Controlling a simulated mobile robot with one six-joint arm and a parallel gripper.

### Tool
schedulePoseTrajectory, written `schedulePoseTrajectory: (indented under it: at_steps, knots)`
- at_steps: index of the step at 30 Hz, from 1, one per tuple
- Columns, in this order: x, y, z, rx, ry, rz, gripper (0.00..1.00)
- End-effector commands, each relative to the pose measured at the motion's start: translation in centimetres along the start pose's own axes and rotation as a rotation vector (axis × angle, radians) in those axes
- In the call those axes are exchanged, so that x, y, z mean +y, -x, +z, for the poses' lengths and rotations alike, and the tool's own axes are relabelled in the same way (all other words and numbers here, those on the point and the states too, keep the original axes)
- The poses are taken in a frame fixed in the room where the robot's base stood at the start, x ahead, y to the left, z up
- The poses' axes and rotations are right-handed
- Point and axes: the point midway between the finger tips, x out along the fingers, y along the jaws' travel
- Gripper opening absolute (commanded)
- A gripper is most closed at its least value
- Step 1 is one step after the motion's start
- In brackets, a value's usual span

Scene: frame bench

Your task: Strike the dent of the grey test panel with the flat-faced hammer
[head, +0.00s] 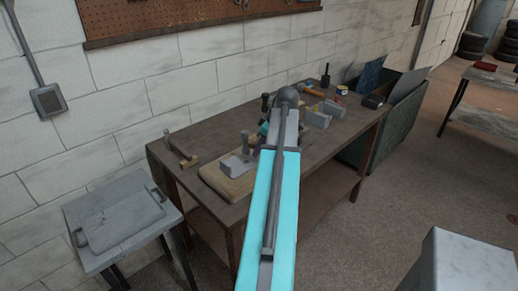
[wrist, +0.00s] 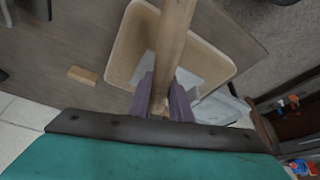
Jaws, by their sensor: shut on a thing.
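A wooden handle (wrist: 174,35) runs down the wrist view between the two purple fingers of my gripper (wrist: 162,88), which is shut on it. I take it for the hammer's handle; its head cannot be made out clearly. Below the handle lies a tan pad (wrist: 134,45) with the grey test panel (wrist: 190,72) on it. In the head view the pad (head: 213,177) and a grey piece on it (head: 232,168) show left of my arm, with a grey upright shape (head: 245,143) at its back. My arm hides most of the gripper there. I cannot make out the dent.
On the bench (head: 160,152), a small wooden block (head: 190,162) lies beside an upright tool at the left; the block also shows in the wrist view (wrist: 82,75). Grey blocks (head: 318,119) and another wooden-handled tool (head: 315,93) lie right of my arm. A side table (head: 110,212) stands left.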

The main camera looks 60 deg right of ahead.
Motion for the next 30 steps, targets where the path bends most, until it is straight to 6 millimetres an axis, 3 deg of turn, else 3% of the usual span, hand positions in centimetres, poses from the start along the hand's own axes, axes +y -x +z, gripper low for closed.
schedulePoseTrajectory:
  at_steps: [17,27,30]
  knots:
    - [0.0,-0.1,0.0,0.001,0.0,0.0,0.0]
    - [-0.1,-4.5,1.9,0.001,0.0,-0.001,0.0]
    - [0.0,-4.0,1.6,0.001,0.001,0.0,0.0]
